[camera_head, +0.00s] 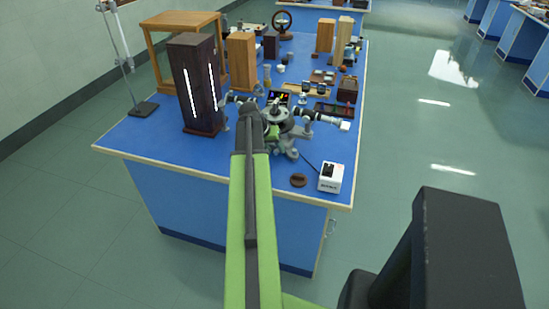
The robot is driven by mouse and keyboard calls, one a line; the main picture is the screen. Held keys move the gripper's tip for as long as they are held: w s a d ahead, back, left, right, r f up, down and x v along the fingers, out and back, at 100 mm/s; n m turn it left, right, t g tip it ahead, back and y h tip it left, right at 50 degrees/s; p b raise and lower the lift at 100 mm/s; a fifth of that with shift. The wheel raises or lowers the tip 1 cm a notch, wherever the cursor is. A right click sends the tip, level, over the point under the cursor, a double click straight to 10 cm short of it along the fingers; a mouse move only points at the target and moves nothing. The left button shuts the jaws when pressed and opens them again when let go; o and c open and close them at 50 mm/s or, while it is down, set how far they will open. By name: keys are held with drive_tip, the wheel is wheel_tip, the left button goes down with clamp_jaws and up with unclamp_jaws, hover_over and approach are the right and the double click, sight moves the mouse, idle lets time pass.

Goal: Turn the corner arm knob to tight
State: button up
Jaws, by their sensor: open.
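A grey spectrometer (284,127) stands near the front right corner of the blue bench (150,141). Its two tube arms reach out, one to the left (234,98) and one to the right (328,120). The corner arm knob is too small or too hidden to pick out. My green arm reaches forward over the bench's front edge. My gripper (262,118) is at the far end of my arm, at the left side of the spectrometer. It is open. Its fingertips are small and partly hidden by my arm, and I cannot tell whether they touch a knob.
A dark wooden lamp tower (189,84) with bright slits stands left of the spectrometer. A white box (330,177) and a brown disc (298,180) lie at the front right. Wooden blocks and small instruments crowd the back. The bench's front left is clear.

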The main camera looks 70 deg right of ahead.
drive_tip(key=shift+d+f, duration=0.1)
drive_tip(key=shift+f, duration=0.1)
clamp_jaws()
drive_tip(key=shift+a, duration=0.25)
drive_tip(key=shift+d, duration=0.2)
drive_tip(key=shift+s+t+p, duration=0.35)
drive_tip(key=shift+t, duration=0.75)
drive_tip(key=shift+s+f+m+t+b, duration=0.1)
drive_tip(key=shift+s+m+t+b, duration=0.15)
drive_tip(key=shift+t, duration=0.6)
drive_tip(key=shift+s+m+t+b, duration=0.15)
drive_tip(key=shift+m+t, duration=0.2)
drive_tip(key=shift+t, duration=0.5)
drive_tip(key=shift+w, duration=0.1)
